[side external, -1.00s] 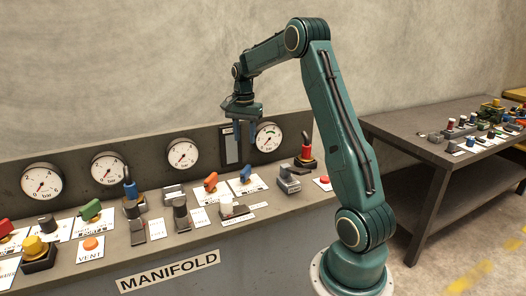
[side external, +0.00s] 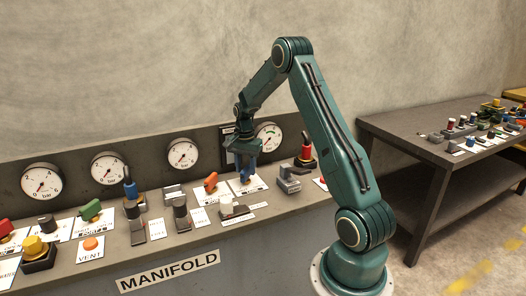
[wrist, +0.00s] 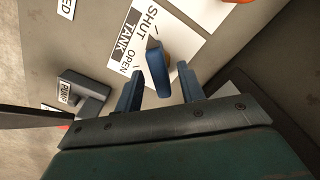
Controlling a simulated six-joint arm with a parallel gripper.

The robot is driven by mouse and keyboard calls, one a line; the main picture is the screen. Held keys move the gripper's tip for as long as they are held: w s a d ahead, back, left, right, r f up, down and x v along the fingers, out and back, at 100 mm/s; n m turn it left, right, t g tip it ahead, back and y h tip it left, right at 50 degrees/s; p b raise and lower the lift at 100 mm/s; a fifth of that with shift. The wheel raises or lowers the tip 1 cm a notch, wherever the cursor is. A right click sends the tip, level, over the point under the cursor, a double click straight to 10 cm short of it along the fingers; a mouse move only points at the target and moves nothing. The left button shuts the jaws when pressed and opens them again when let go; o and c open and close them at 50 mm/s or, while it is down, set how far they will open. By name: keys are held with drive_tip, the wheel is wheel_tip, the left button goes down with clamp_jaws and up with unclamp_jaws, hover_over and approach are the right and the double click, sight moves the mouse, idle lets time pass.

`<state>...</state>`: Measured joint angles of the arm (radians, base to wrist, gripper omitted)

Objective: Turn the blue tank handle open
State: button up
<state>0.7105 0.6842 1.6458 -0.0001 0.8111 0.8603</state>
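The blue tank handle (wrist: 157,72) stands on a white plate marked SHUT, OPEN and TANK (wrist: 128,38) in the wrist view. My gripper (wrist: 160,69) is open, with one dark blue finger on each side of the handle. A gap shows between the handle and each finger, so it is not clamped. In the side external view my gripper (side external: 245,168) points down over the handle (side external: 246,179), and its fingers partly hide it. How deep the fingers reach along the handle is hard to tell.
An orange handle (side external: 211,182) stands just left of the tank plate. A grey switch (side external: 288,182) and a red-topped lever (side external: 306,153) stand to the right. Gauges (side external: 183,154) line the panel behind. A grey block beside the PUMP label (wrist: 92,92) shows in the wrist view.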

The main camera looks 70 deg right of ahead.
drive_tip(key=shift+f, duration=0.75)
clamp_jaws()
